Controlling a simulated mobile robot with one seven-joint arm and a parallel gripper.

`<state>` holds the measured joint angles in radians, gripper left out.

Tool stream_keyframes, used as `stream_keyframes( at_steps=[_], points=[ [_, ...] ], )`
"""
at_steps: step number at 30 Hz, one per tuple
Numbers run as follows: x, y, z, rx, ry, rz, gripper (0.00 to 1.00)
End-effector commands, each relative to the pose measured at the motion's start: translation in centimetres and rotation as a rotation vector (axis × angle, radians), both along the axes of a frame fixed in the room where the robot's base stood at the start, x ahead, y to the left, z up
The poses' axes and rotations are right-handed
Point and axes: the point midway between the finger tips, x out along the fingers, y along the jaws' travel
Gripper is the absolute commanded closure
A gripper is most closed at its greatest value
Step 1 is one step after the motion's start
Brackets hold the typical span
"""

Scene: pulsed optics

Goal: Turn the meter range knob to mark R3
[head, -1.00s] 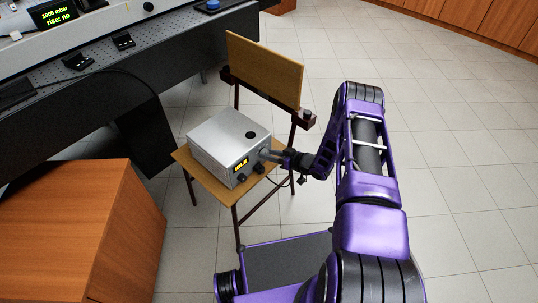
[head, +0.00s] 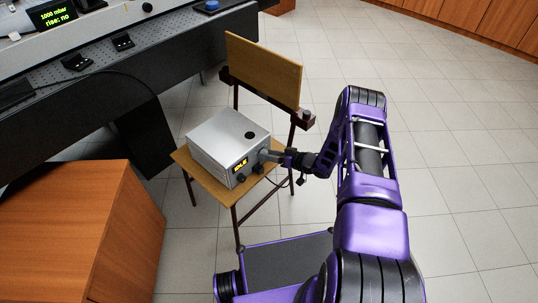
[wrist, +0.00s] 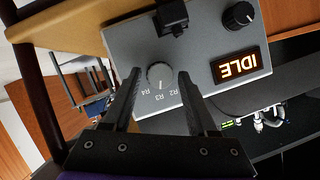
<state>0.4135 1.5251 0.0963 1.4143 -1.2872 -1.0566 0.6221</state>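The meter is a grey metal box (head: 222,140) with a lit IDLE display (head: 240,165), standing on a wooden chair. In the wrist view its front panel (wrist: 205,45) appears upside down. The range knob (wrist: 160,75) is a round grey knob with marks R4, R3 and R2 printed around it. A pale pointer line on it seems to face the R3 side, but it is too small to be sure. My gripper (wrist: 159,75) is open, with one finger on each side of the knob and a visible gap on both sides. In the head view my gripper (head: 274,155) is at the panel's right end.
A black knob (wrist: 238,16) sits beside the display, and a dark fitting (wrist: 171,17) is also on the panel. The chair's backrest (head: 263,70) rises behind the box. The floor at right is clear.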

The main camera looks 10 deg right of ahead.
Motion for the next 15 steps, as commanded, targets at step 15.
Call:
stream_keyframes(
  at_steps=[15],
  points=[
    [-0.87, -0.89, 0.58, 0.001, 0.001, 0.0, 0.28]
  ],
)
